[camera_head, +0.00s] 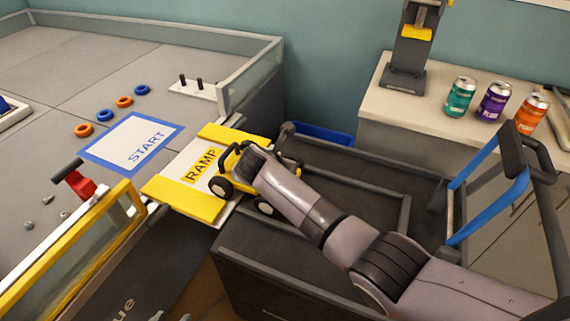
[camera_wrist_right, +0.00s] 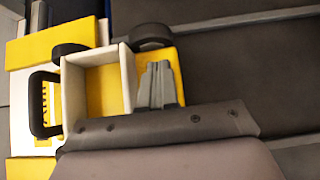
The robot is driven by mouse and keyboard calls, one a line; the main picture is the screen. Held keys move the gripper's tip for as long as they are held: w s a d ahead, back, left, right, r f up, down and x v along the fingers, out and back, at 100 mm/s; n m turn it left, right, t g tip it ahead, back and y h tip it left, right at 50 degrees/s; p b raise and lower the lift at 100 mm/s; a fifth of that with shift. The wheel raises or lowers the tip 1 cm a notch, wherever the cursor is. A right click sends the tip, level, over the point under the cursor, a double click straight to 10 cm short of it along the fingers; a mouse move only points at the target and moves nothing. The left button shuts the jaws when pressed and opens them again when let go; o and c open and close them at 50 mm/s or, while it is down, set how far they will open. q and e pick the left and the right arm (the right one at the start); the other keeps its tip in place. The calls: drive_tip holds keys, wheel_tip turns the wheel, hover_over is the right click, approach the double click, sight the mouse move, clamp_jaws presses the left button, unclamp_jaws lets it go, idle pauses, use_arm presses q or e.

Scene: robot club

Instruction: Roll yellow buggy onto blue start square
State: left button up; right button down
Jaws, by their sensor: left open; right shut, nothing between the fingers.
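The yellow buggy (camera_head: 229,165) has dark wheels and black bars. It sits at the near end of the yellow-and-white ramp (camera_head: 185,168), where the ramp meets the dark cart. The blue-edged start square (camera_head: 133,142), marked START, lies bare beyond the ramp. My right gripper (camera_head: 252,163) is at the buggy, its tips partly hidden in the head view. In the right wrist view, its closed fingers (camera_wrist_right: 157,84) are beside the white open box of the buggy (camera_wrist_right: 100,88); contact is unclear. My left gripper (camera_head: 170,317) barely shows at the bottom edge, open, away from the buggy.
The dark cart (camera_head: 300,275) with a blue handle (camera_head: 490,205) stands against the table. Blue and orange rings (camera_head: 124,101) lie beyond the start square. A red clamp-like piece (camera_head: 78,183) and a yellow-framed panel (camera_head: 75,250) stand left of the ramp. Cans (camera_head: 495,100) stand on the counter.

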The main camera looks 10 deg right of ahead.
drive_tip(key=shift+s+a+f, duration=0.15)
drive_tip(key=shift+a, duration=0.1)
wheel_tip(320, 180, up, 4)
drive_tip(key=p, duration=0.4)
use_arm(q)
wheel_tip(320, 180, up, 7)
drive_tip(key=a+p, duration=0.1)
drive_tip(key=p, duration=0.5)
drive_tip(key=shift+s+a, duration=0.15)
drive_tip(key=shift+s, duration=0.25)
use_arm(e)
wheel_tip(320, 180, up, 5)
drive_tip(key=shift+r, duration=0.1)
use_arm(q)
drive_tip(key=shift+r, duration=0.1)
